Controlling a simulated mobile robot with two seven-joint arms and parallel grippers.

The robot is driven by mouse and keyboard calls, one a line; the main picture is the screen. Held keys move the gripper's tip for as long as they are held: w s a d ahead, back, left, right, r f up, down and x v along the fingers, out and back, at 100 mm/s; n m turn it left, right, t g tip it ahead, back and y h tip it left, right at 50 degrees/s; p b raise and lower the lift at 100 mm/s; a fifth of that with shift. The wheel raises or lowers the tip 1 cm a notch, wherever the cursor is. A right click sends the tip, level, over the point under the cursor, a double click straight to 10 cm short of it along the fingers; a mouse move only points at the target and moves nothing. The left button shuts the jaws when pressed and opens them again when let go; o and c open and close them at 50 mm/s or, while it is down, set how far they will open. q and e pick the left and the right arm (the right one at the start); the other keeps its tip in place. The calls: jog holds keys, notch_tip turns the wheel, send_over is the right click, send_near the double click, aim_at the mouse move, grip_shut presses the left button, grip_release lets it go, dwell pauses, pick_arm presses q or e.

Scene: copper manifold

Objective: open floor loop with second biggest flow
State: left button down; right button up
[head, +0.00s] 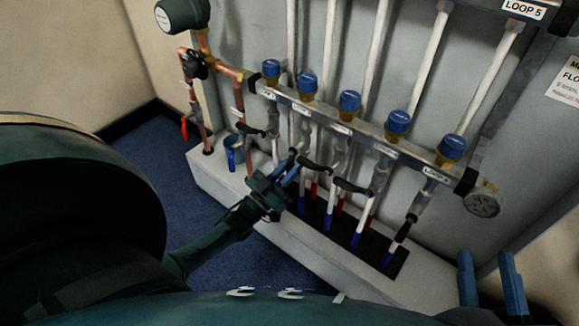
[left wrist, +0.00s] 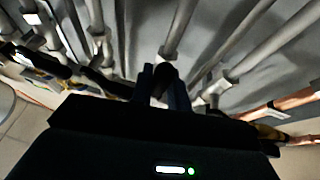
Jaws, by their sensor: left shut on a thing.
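The manifold bar (head: 325,125) runs across the panel with several blue-capped valves and white labels, mostly too small to read. Below it, pipes carry black valve levers, such as one left of my left gripper (head: 250,130), one to its right (head: 312,166), another further right (head: 350,187) and one at the far right (head: 403,231). My left gripper (head: 288,164) reaches up to the second pipe from the left and is shut on a black lever, mostly hidden by the fingers. In the left wrist view the dark lever (left wrist: 167,73) sits between the fingertips. My right gripper (head: 487,262) is open and empty.
A copper pipe (head: 225,73) with a red lever (head: 184,128) stands at the left. A gauge (head: 483,200) is at the manifold's right end. A white ledge (head: 290,240) runs below. A "LOOP 5" sign (head: 523,9) hangs at the top right.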

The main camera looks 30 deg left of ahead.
pick_arm(q)
jog(key=c, duration=1.3)
grip_release()
jog(key=shift+c, duration=0.2)
jog(key=p+v, duration=0.1)
jog(key=v, duration=1.2)
jog(key=shift+s, duration=0.1)
